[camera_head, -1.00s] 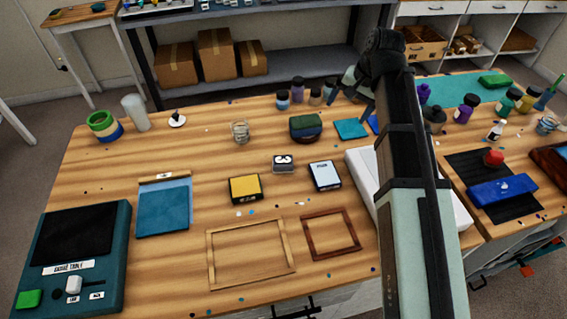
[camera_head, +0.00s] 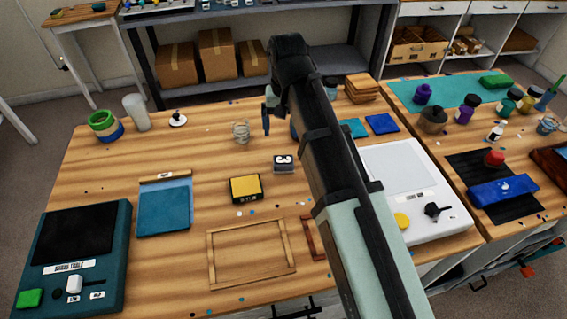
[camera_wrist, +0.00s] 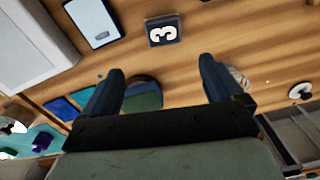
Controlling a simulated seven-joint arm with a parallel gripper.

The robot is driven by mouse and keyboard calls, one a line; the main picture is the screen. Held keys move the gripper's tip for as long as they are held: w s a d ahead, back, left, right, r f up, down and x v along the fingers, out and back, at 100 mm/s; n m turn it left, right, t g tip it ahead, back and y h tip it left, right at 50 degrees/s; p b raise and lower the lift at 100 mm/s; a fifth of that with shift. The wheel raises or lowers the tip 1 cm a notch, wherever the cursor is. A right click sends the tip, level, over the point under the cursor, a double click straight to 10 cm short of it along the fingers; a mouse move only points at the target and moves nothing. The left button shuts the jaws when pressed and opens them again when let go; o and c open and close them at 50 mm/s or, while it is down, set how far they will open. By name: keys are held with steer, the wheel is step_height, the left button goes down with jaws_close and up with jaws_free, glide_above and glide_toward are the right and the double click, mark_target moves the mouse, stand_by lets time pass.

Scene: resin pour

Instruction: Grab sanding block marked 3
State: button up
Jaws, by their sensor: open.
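The sanding block marked 3 (camera_head: 284,164) is a small dark block with a white top and a black 3, lying on the wooden table near its middle. It also shows at the top of the wrist view (camera_wrist: 163,30), with its number facing the camera. My gripper (camera_wrist: 160,86) is open and empty, its two dark fingers spread apart. The block lies beyond the fingertips and between their lines, not touched. In the head view my arm comes from the lower right, and its end hangs above and behind the block; most of the gripper is hidden there.
A yellow block (camera_head: 245,188) lies left of and in front of the block. A clear jar (camera_head: 241,133) stands behind it to the left. A green and blue block stack (camera_wrist: 143,97) is below my fingers in the wrist view. A white scale (camera_head: 410,190) stands to the right.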

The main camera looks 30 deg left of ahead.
glide_above(283, 157)
steer(key=f, duration=0.6)
steer(key=shift+w+d+f, duration=0.3)
steer(key=shift+w, duration=0.05)
steer(key=shift+s+a+f, duration=0.15)
steer(key=shift+f, duration=1.2)
steer(key=shift+s+a+f, duration=0.1)
steer(key=shift+s+f, duration=0.05)
steer(key=shift+f, duration=1.15)
steer(key=c, duration=1.1)
steer(key=shift+r, duration=0.15)
